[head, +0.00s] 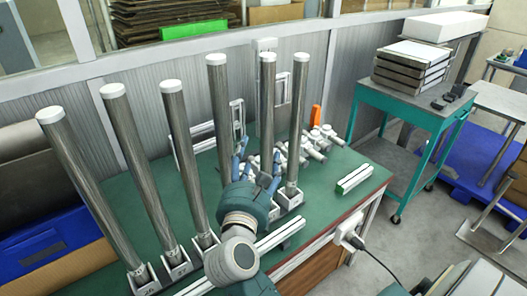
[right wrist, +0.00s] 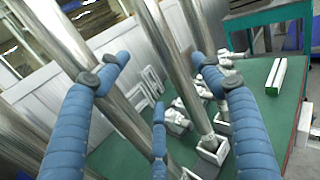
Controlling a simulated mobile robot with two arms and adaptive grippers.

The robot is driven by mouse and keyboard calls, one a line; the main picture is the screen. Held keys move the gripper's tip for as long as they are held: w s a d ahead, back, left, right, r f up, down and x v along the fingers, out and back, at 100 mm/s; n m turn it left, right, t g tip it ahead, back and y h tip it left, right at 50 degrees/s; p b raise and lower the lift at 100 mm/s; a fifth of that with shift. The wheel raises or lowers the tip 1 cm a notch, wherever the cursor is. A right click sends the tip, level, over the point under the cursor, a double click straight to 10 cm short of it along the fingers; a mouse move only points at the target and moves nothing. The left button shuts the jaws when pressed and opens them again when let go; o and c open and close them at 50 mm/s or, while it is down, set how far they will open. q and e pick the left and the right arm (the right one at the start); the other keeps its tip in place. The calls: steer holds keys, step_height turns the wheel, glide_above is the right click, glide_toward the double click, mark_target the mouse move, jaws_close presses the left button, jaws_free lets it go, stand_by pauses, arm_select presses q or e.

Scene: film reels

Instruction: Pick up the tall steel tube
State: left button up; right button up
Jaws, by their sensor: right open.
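Several tall steel tubes with white caps stand upright in small numbered holders on the green table. In the head view they include a far-left tube (head: 88,170), a middle tube (head: 218,110) and a right-hand tube (head: 267,105). My right gripper (head: 259,165) is open near the lower part of the right-hand tubes. In the right wrist view my right gripper (right wrist: 165,82) has its blue fingers spread. One tube (right wrist: 172,65) runs through the gap between them in the picture; contact cannot be told. My left gripper is not in view.
The green table (head: 105,197) also bears small white-and-grey fittings (head: 318,140) and a white-green block (head: 353,179). A teal cart (head: 410,103) with stacked trays stands at the right. A grey panel wall (head: 325,70) is behind. Neighbouring tubes stand close to my right gripper.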

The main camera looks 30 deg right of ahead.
mark_target(263, 139)
steer(key=shift+m, duration=0.3)
steer(key=x, duration=0.3)
steer(key=p+x, duration=0.1)
steer(key=x, duration=0.1)
steer(key=shift+w+d+f, duration=0.25)
steer(key=shift+d+f, duration=0.05)
steer(key=shift+f, duration=0.05)
steer(key=x, duration=0.4)
steer(key=shift+s+d+r, duration=0.1)
steer(key=shift+s+d, duration=0.05)
steer(key=shift+d, duration=0.1)
steer(key=shift+w+d, duration=0.35)
steer(key=shift+w, duration=0.05)
steer(key=shift+a, duration=0.1)
steer(key=shift+s, duration=0.1)
steer(key=c, duration=0.4)
jaws_close()
